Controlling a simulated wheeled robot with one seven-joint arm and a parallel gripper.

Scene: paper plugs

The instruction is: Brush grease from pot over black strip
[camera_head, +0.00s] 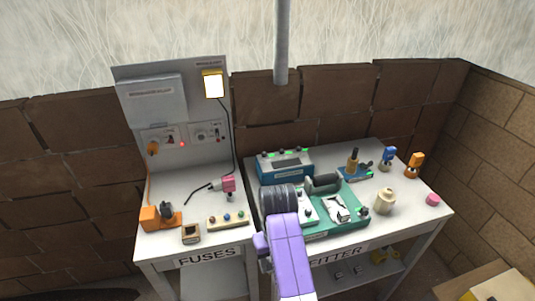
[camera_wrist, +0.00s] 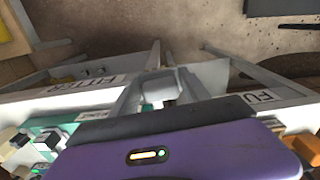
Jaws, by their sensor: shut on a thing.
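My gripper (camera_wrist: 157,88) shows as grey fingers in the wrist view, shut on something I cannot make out. In the head view my purple arm and black wrist hide it over the left part of the right-hand bench. A cream pot (camera_head: 385,203) stands upright on that bench, right of the green board (camera_head: 352,225) and apart from my arm. A dark grey rounded piece (camera_head: 323,183) lies at the back of the board, just right of my wrist. I cannot tell whether it is the black strip. I cannot clearly identify a brush.
A teal box (camera_head: 285,165) with green lights stands behind my wrist. Blue (camera_head: 388,157) and orange (camera_head: 414,164) devices and a pink piece (camera_head: 432,199) sit at the right. The left bench (camera_head: 165,190) holds a panel, a lamp and small parts.

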